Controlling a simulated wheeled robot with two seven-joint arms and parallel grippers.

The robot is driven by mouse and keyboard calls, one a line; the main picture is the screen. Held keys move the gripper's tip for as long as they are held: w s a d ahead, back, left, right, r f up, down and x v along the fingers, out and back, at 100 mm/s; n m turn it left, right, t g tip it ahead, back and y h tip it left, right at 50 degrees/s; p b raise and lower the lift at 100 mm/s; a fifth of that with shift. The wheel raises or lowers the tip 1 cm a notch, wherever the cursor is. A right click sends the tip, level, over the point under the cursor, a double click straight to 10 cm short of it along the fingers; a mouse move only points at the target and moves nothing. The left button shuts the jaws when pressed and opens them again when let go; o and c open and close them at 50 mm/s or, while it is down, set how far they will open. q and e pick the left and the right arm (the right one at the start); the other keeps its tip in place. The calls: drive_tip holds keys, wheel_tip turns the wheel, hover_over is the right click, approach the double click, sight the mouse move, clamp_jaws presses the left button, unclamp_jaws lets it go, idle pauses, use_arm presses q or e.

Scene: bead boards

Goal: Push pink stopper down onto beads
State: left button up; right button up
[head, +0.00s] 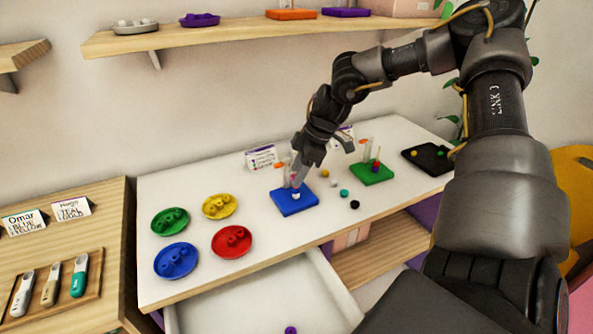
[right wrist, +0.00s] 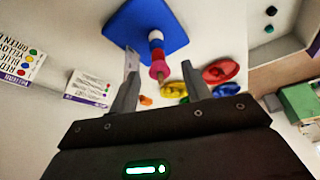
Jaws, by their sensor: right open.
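The blue board (head: 294,203) lies on the white table, and it also shows in the right wrist view (right wrist: 143,32). In the right wrist view, a peg on it carries white, blue and red beads (right wrist: 157,52), with the pink stopper (right wrist: 158,68) nearest the peg's free tip. I cannot tell whether the stopper touches the red bead. My right gripper (right wrist: 160,74) is open, with its fingers on either side of the stopper and apart from it. In the head view, my right gripper (head: 298,178) covers much of the peg. My left gripper is out of view.
A green board (head: 372,174) with a peg stands to the right, by a black tray (head: 418,153). Loose beads (head: 344,193) lie between the boards. Green, yellow, red (head: 232,254) and blue dishes stand at left. A front drawer (head: 290,299) is open.

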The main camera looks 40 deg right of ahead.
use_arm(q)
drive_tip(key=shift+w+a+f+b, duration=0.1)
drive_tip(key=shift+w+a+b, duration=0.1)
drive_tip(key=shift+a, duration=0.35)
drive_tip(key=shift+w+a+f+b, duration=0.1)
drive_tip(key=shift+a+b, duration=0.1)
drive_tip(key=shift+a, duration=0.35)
use_arm(e)
drive_tip(key=v, duration=1)
drive_tip(key=shift+s+d+r, duration=0.15)
drive_tip(key=shift+r, duration=0.2)
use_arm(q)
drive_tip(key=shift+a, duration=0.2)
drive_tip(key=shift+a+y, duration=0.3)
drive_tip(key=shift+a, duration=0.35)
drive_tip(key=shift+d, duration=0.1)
